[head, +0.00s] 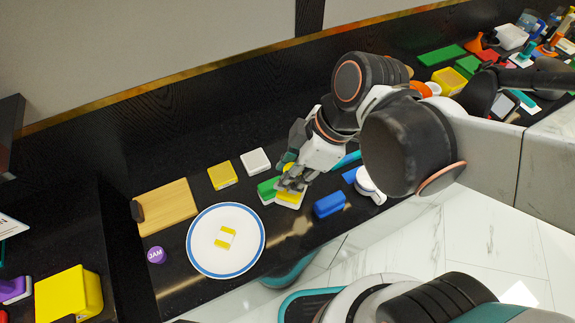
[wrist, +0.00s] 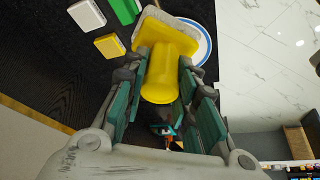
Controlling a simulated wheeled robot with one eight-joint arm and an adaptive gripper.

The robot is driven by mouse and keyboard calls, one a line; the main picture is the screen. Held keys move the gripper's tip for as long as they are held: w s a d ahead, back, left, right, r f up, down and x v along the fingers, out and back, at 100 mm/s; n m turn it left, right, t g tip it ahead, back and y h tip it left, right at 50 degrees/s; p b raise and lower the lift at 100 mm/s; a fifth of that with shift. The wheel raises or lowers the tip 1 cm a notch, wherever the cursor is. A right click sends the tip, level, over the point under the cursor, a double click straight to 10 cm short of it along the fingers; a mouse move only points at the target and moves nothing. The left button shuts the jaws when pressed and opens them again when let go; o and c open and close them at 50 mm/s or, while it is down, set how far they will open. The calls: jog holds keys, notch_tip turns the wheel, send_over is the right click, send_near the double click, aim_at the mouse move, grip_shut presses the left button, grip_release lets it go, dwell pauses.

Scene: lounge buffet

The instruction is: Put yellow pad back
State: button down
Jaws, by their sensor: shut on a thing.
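My gripper (head: 291,184) is over the black counter, right of the plate. In the wrist view its fingers (wrist: 163,85) are shut on a yellow pad (wrist: 167,72), which has a rounded yellow grip on a pale, flat base. In the head view the pad (head: 291,198) shows partly below the fingers, which hide its upper part. I cannot tell whether its base touches the counter. A green block (head: 267,187) is close at the left of the fingers.
A white plate with a blue rim (head: 198,259) holds a small yellow-and-white piece (head: 226,237). A yellow block (head: 222,175), a white block (head: 255,161) and a wooden board (head: 167,207) are further left. A blue block (head: 329,204) stands right of the gripper, near the counter's front edge.

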jog(key=shift+s+a+f, duration=0.1)
jog(key=shift+s+f, duration=0.05)
jog(key=shift+s, duration=0.2)
notch_tip(320, 180, down, 20)
jog(key=b, duration=1)
jog(key=shift+b, duration=0.35)
jog(key=c, duration=1.3)
grip_release()
